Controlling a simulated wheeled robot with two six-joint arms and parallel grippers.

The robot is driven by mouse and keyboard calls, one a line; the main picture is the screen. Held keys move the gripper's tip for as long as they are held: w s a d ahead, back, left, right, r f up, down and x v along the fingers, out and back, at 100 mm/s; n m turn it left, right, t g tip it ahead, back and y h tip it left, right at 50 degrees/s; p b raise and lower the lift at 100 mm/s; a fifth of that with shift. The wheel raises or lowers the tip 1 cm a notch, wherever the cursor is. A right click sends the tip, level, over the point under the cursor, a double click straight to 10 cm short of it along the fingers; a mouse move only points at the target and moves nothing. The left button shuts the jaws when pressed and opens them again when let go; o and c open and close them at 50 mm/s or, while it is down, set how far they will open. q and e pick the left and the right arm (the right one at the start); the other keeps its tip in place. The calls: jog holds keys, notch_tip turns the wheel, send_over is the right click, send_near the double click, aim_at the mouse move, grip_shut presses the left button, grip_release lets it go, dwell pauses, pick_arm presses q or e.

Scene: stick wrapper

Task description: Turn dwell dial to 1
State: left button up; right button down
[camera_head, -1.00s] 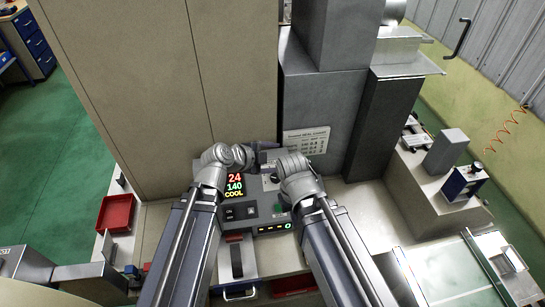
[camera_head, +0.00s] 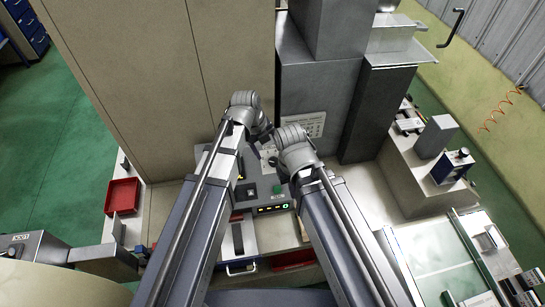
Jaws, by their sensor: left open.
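The grey control panel (camera_head: 262,207) sits on the bench between my two arms. A dark round knob (camera_head: 272,161) shows in its upper part, close to my right wrist; its marking is too small to read. A green button (camera_head: 278,189) and a small lit display (camera_head: 273,208) are lower on the panel. My left gripper (camera_head: 262,143) is open above the panel's upper edge, apart from the knob as far as I can tell. My right gripper's fingers are hidden behind its wrist, above the panel's right side. My left arm covers most of the large number display.
A tall beige cabinet (camera_head: 150,75) stands behind on the left and a grey machine column (camera_head: 318,95) behind on the right. A red tray (camera_head: 122,196) lies at the left. A white label plate (camera_head: 305,124) is on the column. Bare bench (camera_head: 365,200) lies right of my right arm.

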aim_at(273, 160)
pick_arm(q)
jog(key=shift+b+x, duration=3.65)
jog(key=shift+x, duration=0.25)
jog(key=shift+r, duration=0.1)
jog(key=shift+c, duration=0.4)
grip_shut()
